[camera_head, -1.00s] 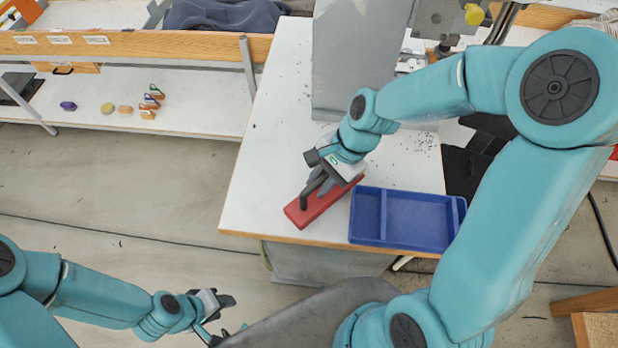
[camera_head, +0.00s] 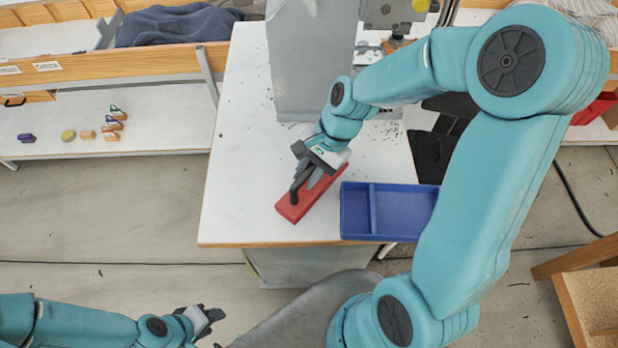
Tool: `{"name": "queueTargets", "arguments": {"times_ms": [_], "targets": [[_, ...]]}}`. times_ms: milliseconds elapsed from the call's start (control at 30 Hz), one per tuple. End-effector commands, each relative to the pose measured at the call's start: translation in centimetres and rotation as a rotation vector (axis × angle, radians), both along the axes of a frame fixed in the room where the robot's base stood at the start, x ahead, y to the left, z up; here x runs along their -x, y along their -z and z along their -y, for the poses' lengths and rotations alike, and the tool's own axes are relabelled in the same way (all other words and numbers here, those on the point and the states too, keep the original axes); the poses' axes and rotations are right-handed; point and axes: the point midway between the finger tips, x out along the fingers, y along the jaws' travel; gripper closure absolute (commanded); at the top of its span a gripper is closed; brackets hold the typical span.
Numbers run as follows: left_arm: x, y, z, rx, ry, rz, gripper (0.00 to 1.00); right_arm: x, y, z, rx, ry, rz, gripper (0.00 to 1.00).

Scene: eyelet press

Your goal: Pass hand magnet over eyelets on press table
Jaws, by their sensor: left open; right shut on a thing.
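The red hand magnet (camera_head: 318,196) is a long red block on the white press table (camera_head: 236,190), near its front edge. My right gripper (camera_head: 304,186) is shut on its dark handle from above. Whether the magnet touches the table or hovers just over it I cannot tell. The eyelets (camera_head: 392,134) are tiny dark specks scattered on the table beside the grey press (camera_head: 308,60), with more specks to its left. My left gripper (camera_head: 211,325) is open and empty, low in front of the table.
A blue two-compartment tray (camera_head: 356,208) sits at the table's front right, close to the magnet. A shelf (camera_head: 60,120) with several small coloured things stands at the left. A wooden box (camera_head: 585,300) is at the lower right. The table's left part is clear.

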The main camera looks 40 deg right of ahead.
Motion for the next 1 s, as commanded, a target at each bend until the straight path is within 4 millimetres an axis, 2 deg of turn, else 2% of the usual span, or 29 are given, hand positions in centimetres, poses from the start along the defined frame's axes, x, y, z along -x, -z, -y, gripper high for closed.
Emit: {"name": "queueTargets", "arguments": {"times_ms": [700, 1000], "targets": [[0.0, -1.9, 0.0, 0.000, 0.000, 0.000, 0.57, -6.5, -0.2, 3.5, 0.000, 0.000, 0.001, 1.00], [0.0, -2.1, 0.0, 0.000, 0.000, 0.000, 0.57, -7.5, 0.0, 4.1, 0.000, 0.000, 0.001, 1.00]]}}
